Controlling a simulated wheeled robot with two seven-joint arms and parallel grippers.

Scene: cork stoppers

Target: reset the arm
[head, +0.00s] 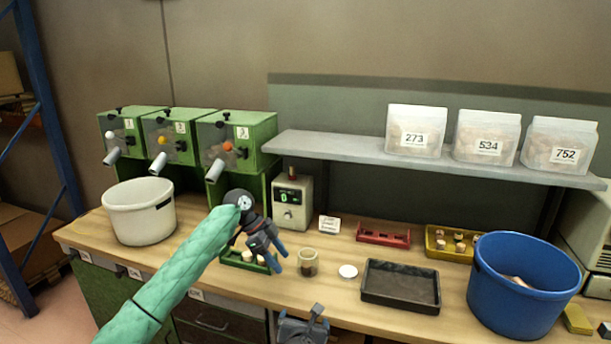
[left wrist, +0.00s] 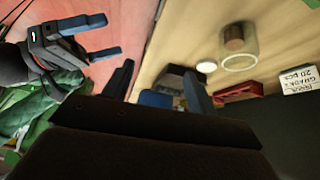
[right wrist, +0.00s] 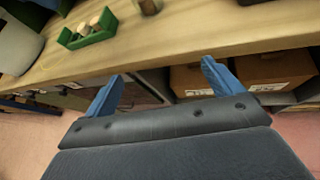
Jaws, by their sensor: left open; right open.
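My left gripper (head: 280,262) is open and empty above the workbench, over a green tray (head: 243,263) that it partly hides. Its green-sleeved arm comes in from the left. My right gripper (head: 316,320) is low at the bottom edge, in front of the bench's front edge. In the right wrist view its two blue fingers (right wrist: 160,75) are spread with nothing between them. The left wrist view shows the left fingers (left wrist: 160,85) apart, and the right gripper (left wrist: 112,37) at the upper left over the pink floor.
A glass jar (head: 307,263), white lid (head: 348,271) and dark tray (head: 402,287) lie right of my left gripper. A blue bucket (head: 520,310) stands far right, a white bucket (head: 140,222) left. A shelf (head: 340,147) with bags and green dispensers (head: 240,135) stand behind.

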